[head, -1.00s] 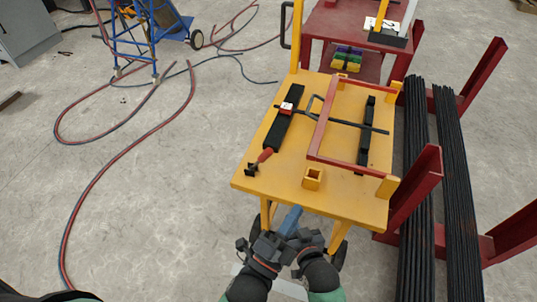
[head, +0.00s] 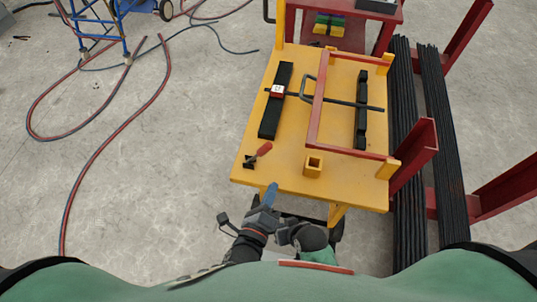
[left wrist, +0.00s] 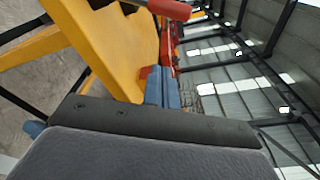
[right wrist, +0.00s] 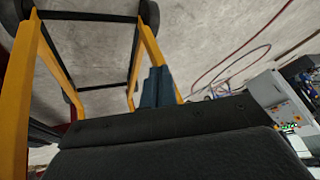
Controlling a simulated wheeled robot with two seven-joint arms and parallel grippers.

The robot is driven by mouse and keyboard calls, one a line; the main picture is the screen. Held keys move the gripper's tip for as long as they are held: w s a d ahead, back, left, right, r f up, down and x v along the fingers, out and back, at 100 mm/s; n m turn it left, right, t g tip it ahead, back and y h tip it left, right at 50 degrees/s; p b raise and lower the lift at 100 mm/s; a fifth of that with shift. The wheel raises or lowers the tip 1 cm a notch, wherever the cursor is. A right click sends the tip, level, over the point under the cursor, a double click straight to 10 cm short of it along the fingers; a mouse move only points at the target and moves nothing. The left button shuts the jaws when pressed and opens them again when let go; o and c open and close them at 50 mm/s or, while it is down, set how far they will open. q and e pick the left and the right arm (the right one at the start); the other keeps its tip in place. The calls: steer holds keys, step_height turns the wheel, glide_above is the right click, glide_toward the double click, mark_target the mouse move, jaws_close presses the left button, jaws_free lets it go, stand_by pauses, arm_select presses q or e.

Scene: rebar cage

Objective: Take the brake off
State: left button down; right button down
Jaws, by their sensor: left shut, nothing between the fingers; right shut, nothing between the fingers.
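The yellow cart (head: 225,172) stands in front of me. A lever with a red handle (head: 264,149) and a dark base sits at its near left corner; whether this is the brake, I cannot tell. The red handle also shows at the top of the left wrist view (left wrist: 170,9). My left gripper (head: 270,194), with blue fingers, is shut and empty just off the cart's near edge, below the lever. My right gripper (right wrist: 158,87) is shut and empty, low beside the cart's legs. In the head view its fingertips are hard to make out. Dark wheels show under the cart (right wrist: 150,15).
On the cart top are a red frame (head: 316,100), black bars (head: 276,105) and a square yellow socket (head: 313,166). A red rack with black rebar (head: 405,130) stands close on the right. Hoses (head: 110,130) lie on the open floor at left.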

mark_target(259, 154)
arm_select(q)
steer(key=shift+w, duration=0.1)
